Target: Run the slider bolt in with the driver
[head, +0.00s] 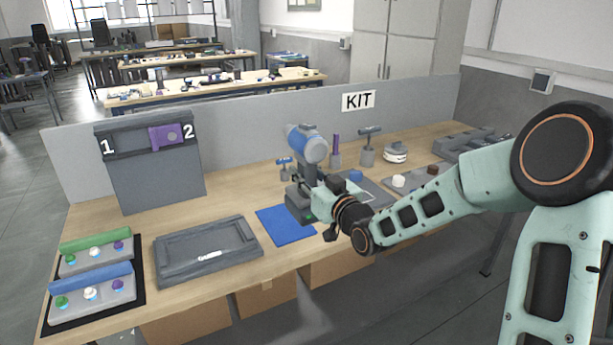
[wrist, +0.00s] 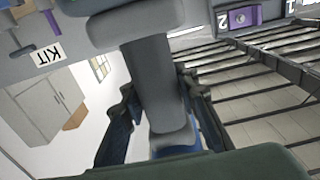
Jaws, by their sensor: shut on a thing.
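The driver (head: 307,145) has a blue and grey head on a grey grip and stands upright. My gripper (head: 308,193) is at the lower part of the driver. In the wrist view, the fingers of my gripper (wrist: 157,88) are on both sides of the driver's grey grip (wrist: 150,75), shut on it. The purple slider (head: 160,137) sits in the slot of the grey upright panel (head: 155,180), nearer mark 2 than mark 1. A round grey spot shows on the slider; I cannot tell whether it is the bolt. The slider also shows in the wrist view (wrist: 243,17).
A blue mat (head: 284,225) lies beside the driver. A grey tray (head: 207,253) lies in front of the panel, with knobbed blocks (head: 92,292) at left. Small tools (head: 367,150) and parts stand to the right. A low grey partition (head: 270,122) bounds the back.

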